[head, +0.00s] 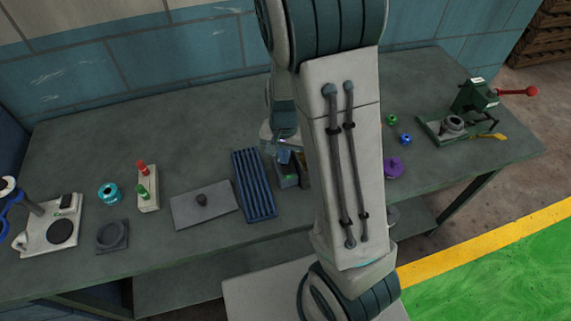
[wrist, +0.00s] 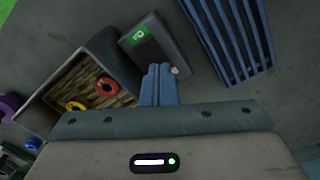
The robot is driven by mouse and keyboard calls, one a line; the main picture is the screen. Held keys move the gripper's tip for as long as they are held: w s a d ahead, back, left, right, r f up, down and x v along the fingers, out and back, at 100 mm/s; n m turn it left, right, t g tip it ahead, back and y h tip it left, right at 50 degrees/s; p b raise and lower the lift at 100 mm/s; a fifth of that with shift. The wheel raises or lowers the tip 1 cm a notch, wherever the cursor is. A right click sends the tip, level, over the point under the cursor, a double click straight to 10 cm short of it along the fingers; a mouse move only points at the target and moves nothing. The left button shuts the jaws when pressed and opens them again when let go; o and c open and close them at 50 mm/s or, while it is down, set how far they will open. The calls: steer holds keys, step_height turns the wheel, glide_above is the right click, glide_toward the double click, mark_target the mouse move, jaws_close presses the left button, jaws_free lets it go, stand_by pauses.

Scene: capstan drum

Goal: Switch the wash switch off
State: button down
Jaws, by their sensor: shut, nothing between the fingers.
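A dark grey box with a lit green panel, which looks like the wash switch (wrist: 160,48), lies just beyond my fingertips in the wrist view. A small pale round piece shows at its near end. In the head view my gripper (head: 284,155) is just behind the box.
A blue ribbed rack (head: 254,186) stands left of the box. An open bin (wrist: 84,88) with red and yellow rings is on its other side. A purple piece (head: 393,168) is right of my arm.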

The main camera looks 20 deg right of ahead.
step_height(320, 180, up, 6)
steer(key=p, duration=0.4)
steer(key=shift+r+p, duration=0.25)
steer(key=shift+p, duration=0.1)
